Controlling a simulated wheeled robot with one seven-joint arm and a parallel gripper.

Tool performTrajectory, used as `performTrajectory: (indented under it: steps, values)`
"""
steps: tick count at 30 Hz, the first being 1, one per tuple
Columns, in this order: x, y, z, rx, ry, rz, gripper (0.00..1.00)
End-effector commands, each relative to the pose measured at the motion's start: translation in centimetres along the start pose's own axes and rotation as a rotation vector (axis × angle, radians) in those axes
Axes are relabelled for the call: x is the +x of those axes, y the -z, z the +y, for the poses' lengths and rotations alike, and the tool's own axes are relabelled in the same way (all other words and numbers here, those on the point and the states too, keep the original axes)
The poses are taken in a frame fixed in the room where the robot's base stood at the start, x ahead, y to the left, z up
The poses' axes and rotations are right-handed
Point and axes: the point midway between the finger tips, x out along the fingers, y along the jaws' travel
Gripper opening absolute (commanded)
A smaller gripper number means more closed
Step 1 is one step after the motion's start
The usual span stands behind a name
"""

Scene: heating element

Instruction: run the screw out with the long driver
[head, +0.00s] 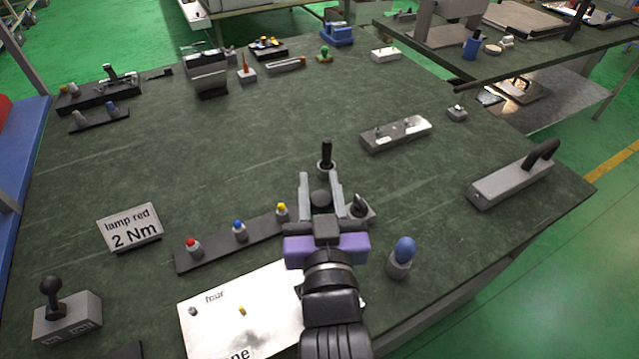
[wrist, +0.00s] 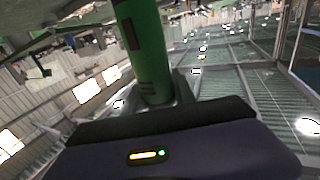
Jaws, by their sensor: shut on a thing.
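My gripper (head: 320,187) is low over the front middle of the bench, its two grey fingers pointing away from me. It is shut on a green cylindrical handle with dark marks, which fills the middle of the wrist view (wrist: 146,52); I take it for the driver. The screw cannot be made out for certain. A metal block (head: 412,135) with small fittings lies at right of centre.
A black upright handle (head: 326,153) stands just beyond the fingers. A strip with red, blue and yellow lamps (head: 210,256) lies to the left, near a "lamp red 2 Nm" sign (head: 130,228). A dark-knobbed holder (head: 360,209) and blue-topped piece (head: 402,255) stand close right. The bench centre-left is clear.

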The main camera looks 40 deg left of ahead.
Motion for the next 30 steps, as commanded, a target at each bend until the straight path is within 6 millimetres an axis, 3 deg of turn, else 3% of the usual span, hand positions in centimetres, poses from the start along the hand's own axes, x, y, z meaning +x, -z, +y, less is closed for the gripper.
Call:
performTrajectory:
  steps: [30]
  values:
    - [0.00,-0.53,0.00,0.000,0.000,-0.006,0.00]
